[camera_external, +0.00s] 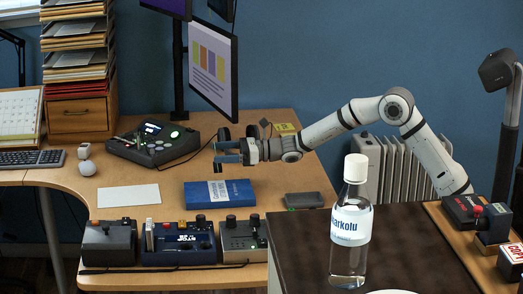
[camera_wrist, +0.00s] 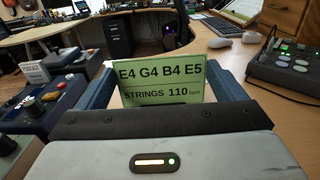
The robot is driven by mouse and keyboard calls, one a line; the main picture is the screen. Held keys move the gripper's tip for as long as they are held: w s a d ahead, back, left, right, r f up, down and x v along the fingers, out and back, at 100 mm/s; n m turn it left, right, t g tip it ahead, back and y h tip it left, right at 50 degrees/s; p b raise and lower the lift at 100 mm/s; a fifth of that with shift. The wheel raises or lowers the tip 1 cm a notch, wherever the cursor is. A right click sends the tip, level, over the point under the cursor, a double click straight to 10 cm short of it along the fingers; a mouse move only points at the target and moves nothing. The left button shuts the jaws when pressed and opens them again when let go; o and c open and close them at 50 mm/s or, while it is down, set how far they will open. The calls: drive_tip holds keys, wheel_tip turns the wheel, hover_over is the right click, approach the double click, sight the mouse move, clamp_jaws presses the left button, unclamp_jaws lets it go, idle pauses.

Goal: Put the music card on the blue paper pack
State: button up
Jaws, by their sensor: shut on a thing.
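The music card (camera_wrist: 161,77) is a green card with dark print reading "E4 G4 B4 E5" and "STRINGS 110 bpm". In the wrist view it stands upright between the two blue fingers of my gripper (camera_external: 218,154), which is shut on it. In the external view the card is too small to make out clearly at the fingertips. The blue paper pack (camera_external: 240,192) lies flat on the wooden desk. My gripper appears above the pack's back edge, with a gap between them. The pack is not clearly seen in the wrist view.
A white sheet (camera_external: 128,195) lies left of the pack. A small dark box (camera_external: 304,200) lies to its right. Several control boxes, including a blue one (camera_external: 181,243), line the front edge. A black console (camera_external: 155,143) stands behind. A bottle (camera_external: 351,225) stands on the dark foreground table.

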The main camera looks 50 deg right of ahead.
wheel_tip(320, 180, down, 7)
drive_tip(key=shift+r+b, duration=0.1)
drive_tip(key=shift+b, duration=0.55)
drive_tip(key=shift+f, duration=0.2)
drive_tip(key=o, duration=0.7)
drive_tip(key=shift+r, duration=0.1)
